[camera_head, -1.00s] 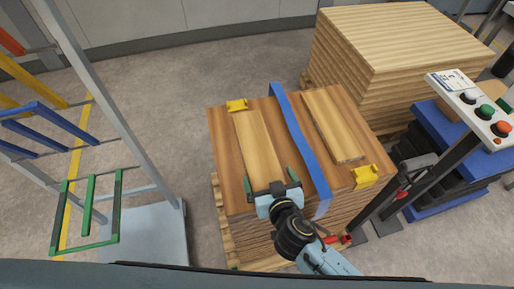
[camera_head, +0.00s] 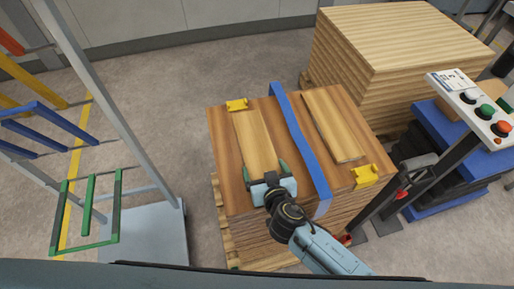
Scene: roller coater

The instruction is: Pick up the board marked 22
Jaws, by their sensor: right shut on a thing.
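Two light boards lie on top of a brown wooden stack (camera_head: 225,160). The left board (camera_head: 255,143) lies left of a blue strap and the right board (camera_head: 332,125) lies right of it. No number can be read on either. My right gripper (camera_head: 264,172) is shut on the near end of the left board, with its green-edged fingers at the board's two sides. Whether the board is clear of the stack I cannot tell. My left gripper is not in view.
A blue strap (camera_head: 299,141) crosses the stack, with yellow corner blocks (camera_head: 237,105) and (camera_head: 365,175) on its top. A control panel (camera_head: 474,103) stands at the right. A pale plank stack (camera_head: 400,40) is behind. A rack with coloured bars (camera_head: 90,205) stands left.

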